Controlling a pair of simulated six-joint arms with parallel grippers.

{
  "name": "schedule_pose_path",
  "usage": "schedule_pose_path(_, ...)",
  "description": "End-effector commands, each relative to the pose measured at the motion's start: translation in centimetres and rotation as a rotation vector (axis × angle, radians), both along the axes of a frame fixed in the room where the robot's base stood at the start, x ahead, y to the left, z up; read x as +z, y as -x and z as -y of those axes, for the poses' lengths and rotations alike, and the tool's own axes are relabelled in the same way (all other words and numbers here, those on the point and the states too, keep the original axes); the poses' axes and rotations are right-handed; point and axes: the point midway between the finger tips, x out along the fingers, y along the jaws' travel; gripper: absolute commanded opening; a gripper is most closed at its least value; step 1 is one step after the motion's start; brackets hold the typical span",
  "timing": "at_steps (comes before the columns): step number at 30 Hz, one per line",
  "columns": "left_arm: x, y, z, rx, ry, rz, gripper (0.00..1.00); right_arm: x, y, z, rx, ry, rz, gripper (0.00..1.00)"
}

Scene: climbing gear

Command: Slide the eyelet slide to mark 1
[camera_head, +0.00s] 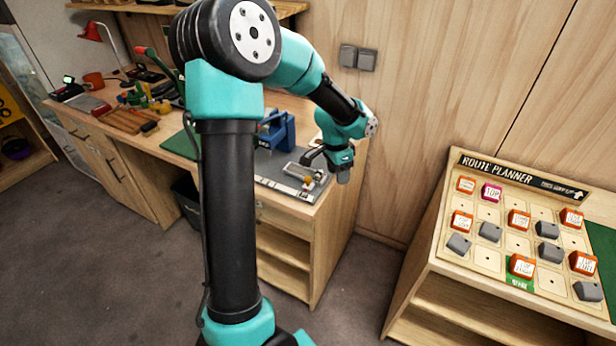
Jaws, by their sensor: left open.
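A grey board (264,168) lies on the right end of the wooden workbench and carries a pale rail-like fixture (298,171). A small yellowish piece (307,182) sits at the fixture's right end; it is too small to tell whether this is the eyelet slide. Mark 1 cannot be read. My left gripper (326,165) is open, pointing down over the board's right end, just behind and to the right of the fixture. I cannot tell whether it touches anything. My right gripper is not in view.
A blue tool holder (276,130) stands behind the board. Tools and an orange mug (94,80) crowd the bench's left part. A route planner board (520,225) with several blocks stands at the right. Open floor (110,270) lies in front of the bench.

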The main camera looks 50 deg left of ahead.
Motion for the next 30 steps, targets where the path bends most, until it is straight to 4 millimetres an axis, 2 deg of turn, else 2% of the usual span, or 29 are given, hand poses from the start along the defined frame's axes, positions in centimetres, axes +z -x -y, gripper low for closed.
schedule_pose_path(1, 2.8, 0.6, -1.8, -0.007, -0.028, 0.006, 0.51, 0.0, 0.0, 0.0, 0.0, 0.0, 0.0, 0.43)
schedule_pose_path(4, 7.4, 2.1, -4.5, -0.031, -0.076, -0.008, 0.51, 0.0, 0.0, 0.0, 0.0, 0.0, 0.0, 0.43)
schedule_pose_path(6, 9.9, 3.2, -5.9, -0.042, -0.102, -0.019, 0.51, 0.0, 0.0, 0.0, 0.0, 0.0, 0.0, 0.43)
schedule_pose_path(10, 12.6, 4.7, -7.4, -0.052, -0.13, -0.037, 0.51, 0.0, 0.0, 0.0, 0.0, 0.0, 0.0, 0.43)
schedule_pose_path(13, 13.2, 5.1, -7.7, -0.056, -0.135, -0.043, 0.51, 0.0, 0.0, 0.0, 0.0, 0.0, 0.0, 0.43)
schedule_pose_path(23, 13.0, 5.0, -7.6, -0.056, -0.134, -0.043, 0.51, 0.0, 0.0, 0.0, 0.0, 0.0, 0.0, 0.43)
schedule_pose_path(30, 11.2, 5.0, -7.6, -0.056, -0.134, -0.045, 0.51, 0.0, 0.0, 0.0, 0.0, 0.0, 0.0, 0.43)
